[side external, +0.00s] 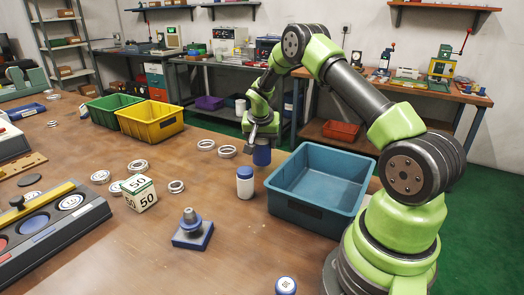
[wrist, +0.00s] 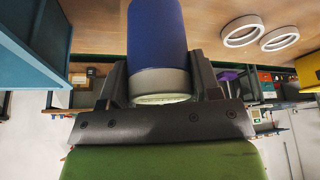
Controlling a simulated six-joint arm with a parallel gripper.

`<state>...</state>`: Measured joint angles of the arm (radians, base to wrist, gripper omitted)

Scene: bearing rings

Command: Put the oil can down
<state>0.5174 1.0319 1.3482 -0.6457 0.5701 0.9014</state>
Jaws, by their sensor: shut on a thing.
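The oil can appears to be the blue cylinder with a grey end (side external: 262,156), hanging below my gripper (side external: 262,141) just left of the blue bin's far corner. In the wrist view my gripper (wrist: 160,84) is shut on the oil can (wrist: 157,35), with a dark finger on each side of its grey end. The can looks upright; its far end runs out of the wrist view. I cannot tell whether its base touches the table.
A white bottle with a blue cap (side external: 245,183) stands just in front of the held can. The blue bin (side external: 310,208) is close on the right and looks empty. Bearing rings (side external: 227,151) lie to the left. A blue-based fixture (side external: 192,236) stands nearer the front.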

